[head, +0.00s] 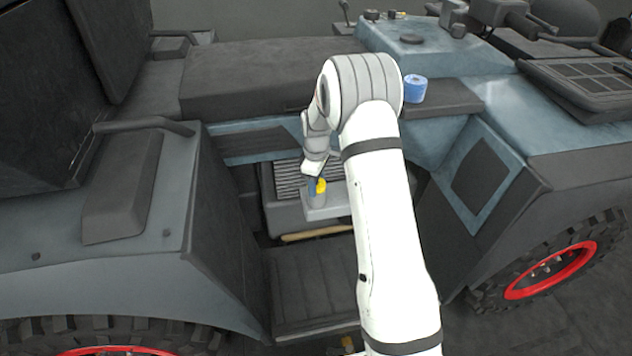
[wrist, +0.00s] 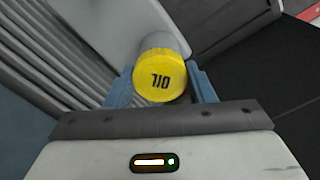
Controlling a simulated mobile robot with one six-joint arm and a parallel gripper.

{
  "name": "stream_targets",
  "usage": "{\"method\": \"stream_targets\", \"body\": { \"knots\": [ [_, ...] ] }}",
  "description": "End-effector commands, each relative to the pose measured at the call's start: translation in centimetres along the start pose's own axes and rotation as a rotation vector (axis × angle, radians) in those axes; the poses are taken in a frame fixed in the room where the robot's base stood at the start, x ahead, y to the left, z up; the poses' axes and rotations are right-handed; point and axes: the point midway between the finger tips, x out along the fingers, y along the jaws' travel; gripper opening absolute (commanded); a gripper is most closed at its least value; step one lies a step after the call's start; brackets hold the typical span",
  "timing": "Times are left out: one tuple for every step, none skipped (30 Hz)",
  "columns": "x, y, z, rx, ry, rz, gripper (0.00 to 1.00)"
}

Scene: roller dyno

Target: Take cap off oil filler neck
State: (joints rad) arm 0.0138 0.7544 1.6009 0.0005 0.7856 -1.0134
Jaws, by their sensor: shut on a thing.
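The yellow oil cap (wrist: 161,76), marked OIL, sits at the end of the grey filler neck (wrist: 166,42) in the wrist view. My gripper (wrist: 162,84) has its blue fingers on both sides of the cap and is shut on it. The cap looks in line with the neck; I cannot tell whether it is still seated. In the head view the yellow cap (head: 321,186) shows beside my gripper (head: 316,184), above the grey neck (head: 320,199). My gripper hides part of the cap there.
The neck stands on a grey ledge (head: 338,207) in a recess of the vehicle, next to a ribbed grille (head: 288,180). A blue roll (head: 414,88) rests on the body at the upper right. Fenders flank the recess on both sides.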

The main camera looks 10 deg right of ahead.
Motion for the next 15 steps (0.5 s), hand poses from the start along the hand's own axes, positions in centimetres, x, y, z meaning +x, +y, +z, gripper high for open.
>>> {"method": "stream_targets", "body": {
  "knots": [
    [0.00,-0.05,-0.05,-0.008,-0.001,0.000,0.04],
    [0.01,-0.05,-0.05,-0.008,-0.001,0.000,0.04],
    [0.00,-0.05,-0.05,-0.008,-0.001,0.000,0.03],
    [0.01,-0.05,-0.04,-0.007,-0.001,0.000,0.03],
    [0.01,-0.05,-0.04,-0.007,-0.001,-0.001,0.03],
    [0.00,-0.05,-0.04,-0.007,-0.001,-0.001,0.03],
    [0.00,-0.06,-0.03,-0.009,-0.001,-0.001,0.03],
    [0.00,-0.06,-0.03,-0.016,-0.001,-0.001,0.03],
    [-0.01,-0.06,-0.02,-0.035,-0.001,-0.001,0.03],
    [-0.02,-0.06,-0.02,-0.059,-0.001,-0.001,0.03],
    [-0.03,-0.06,-0.02,-0.090,-0.001,-0.001,0.03],
    [-0.04,-0.06,-0.01,-0.138,-0.001,-0.001,0.03],
    [-0.04,-0.06,-0.01,-0.180,-0.001,-0.001,0.03],
    [-0.04,-0.05,-0.01,-0.220,-0.001,-0.001,0.02],
    [-0.04,-0.05,-0.01,-0.275,-0.001,-0.001,0.02]
  ]
}}
